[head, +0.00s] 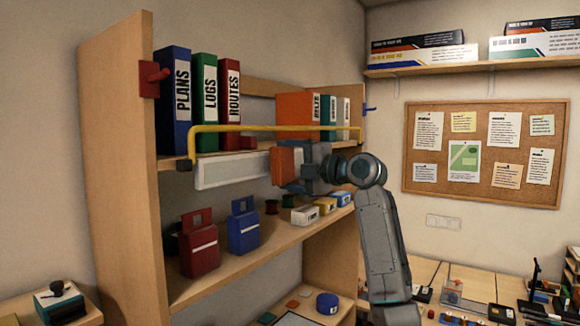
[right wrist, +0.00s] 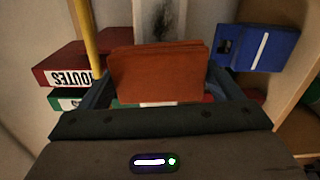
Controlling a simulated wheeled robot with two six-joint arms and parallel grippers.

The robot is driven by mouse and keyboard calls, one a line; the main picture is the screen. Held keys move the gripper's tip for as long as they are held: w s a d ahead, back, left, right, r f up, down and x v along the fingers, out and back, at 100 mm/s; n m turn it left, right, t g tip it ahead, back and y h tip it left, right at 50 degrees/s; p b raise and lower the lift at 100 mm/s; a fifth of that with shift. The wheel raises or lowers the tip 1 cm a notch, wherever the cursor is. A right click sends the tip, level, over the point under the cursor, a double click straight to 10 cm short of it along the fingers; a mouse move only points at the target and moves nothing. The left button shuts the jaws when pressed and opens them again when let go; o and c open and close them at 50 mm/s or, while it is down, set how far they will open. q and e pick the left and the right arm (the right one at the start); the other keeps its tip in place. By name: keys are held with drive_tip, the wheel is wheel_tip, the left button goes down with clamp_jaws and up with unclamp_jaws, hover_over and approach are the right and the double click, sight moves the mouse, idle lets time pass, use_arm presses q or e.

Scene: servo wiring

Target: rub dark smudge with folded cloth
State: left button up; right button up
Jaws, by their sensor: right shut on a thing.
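My right gripper (head: 304,167) is shut on the folded cloth (head: 284,161), an orange-brown pad, in front of the shelf unit. The cloth also shows in the right wrist view (right wrist: 158,72), upright between the fingers. Beyond its top edge, a dark smudge (right wrist: 163,18) marks a pale panel (right wrist: 178,30). The lower part of the smudge may be hidden behind the cloth. In the head view, the pale panel (head: 232,170) runs left from the cloth, and the smudge does not show. I cannot tell whether the cloth touches the panel. My left gripper is not in view.
A yellow rail (head: 262,128) crosses the shelf front just above my right gripper. Binders (head: 204,101) stand on the upper shelf. Red (head: 199,247) and blue (head: 242,229) bins and small boxes (head: 305,215) stand on the lower shelf (head: 262,245). A cluttered workbench lies at right.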

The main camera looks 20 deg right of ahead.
drive_tip(key=shift+p+x, duration=0.35)
drive_tip(key=shift+x, duration=0.6)
drive_tip(key=shift+d, duration=0.1)
drive_tip(key=shift+w+d, duration=0.55)
drive_tip(key=shift+d, duration=0.2)
drive_tip(key=shift+w+d, duration=0.55)
drive_tip(key=shift+d, duration=0.25)
drive_tip(key=shift+a+b, duration=0.3)
drive_tip(key=shift+b, duration=0.1)
drive_tip(key=shift+s+a+f+b, duration=0.1)
drive_tip(key=shift+s+a+b, duration=0.5)
drive_tip(key=shift+a, duration=0.15)
drive_tip(key=shift+s+a, duration=0.55)
drive_tip(key=shift+a, duration=0.1)
